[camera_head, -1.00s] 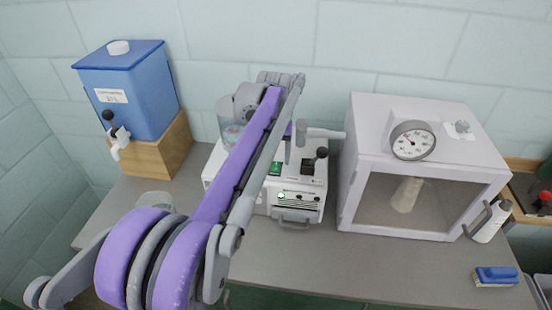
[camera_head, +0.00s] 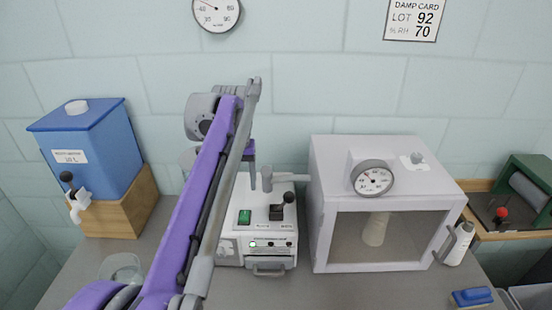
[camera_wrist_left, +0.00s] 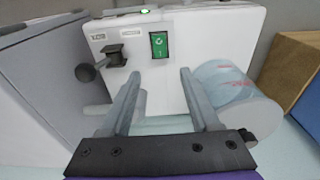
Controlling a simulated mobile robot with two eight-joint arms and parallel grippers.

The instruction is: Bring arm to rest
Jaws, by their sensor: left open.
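My left arm (camera_head: 200,200) rises from the lower left in the head view and crosses in front of the white machine. Its wrist end is above and behind the machine, and the arm hides much of the gripper there. In the left wrist view my left gripper (camera_wrist_left: 159,75) is open, with two grey fingers apart and nothing between them. The fingers point toward the white machine (camera_wrist_left: 205,55) with its green switch (camera_wrist_left: 159,45) and black knob (camera_wrist_left: 85,72). My right gripper is in neither view.
A clear cylinder (camera_wrist_left: 238,98) lies close beside one finger. The head view shows a blue tank (camera_head: 95,150) on a wooden stand (camera_head: 125,205), a white glass-fronted cabinet (camera_head: 325,225) and a blue brush (camera_head: 472,297). The grey bench front (camera_head: 340,290) is clear.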

